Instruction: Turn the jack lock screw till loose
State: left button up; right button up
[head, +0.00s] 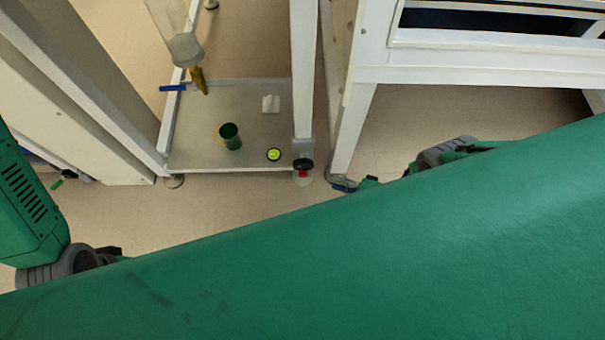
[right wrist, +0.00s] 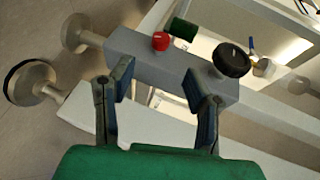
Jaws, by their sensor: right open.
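A grey block (right wrist: 165,62) at the foot of a white frame leg carries a red knob (right wrist: 160,41) and a larger black knob (right wrist: 231,60). I cannot tell for certain which is the jack lock screw. In the head view the black knob (head: 303,164) sits just above the red knob (head: 303,174). My right gripper (right wrist: 157,73) is open and empty; its fingertips are at the block's near side, with the red knob beyond the gap. In the head view my right gripper (head: 346,184) is right of the knobs. My left gripper (head: 110,252) is mostly hidden behind green bodywork.
The frame's low shelf (head: 215,150) holds a dark green cup (head: 230,137), a yellow-green round item (head: 274,155) and a small pale item (head: 271,104). A blue-handled valve (head: 173,88) is at its left edge. Another white leg (head: 352,130) stands close to my right gripper.

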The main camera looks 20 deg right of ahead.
aim_at(303, 174)
jog(key=b+x, duration=0.3)
jog(key=x, duration=0.8)
jog(key=shift+w+a+f, duration=0.1)
jog(key=shift+w+a, duration=0.1)
jog(key=shift+w, duration=0.1)
jog(key=shift+c, duration=0.5)
grip_shut()
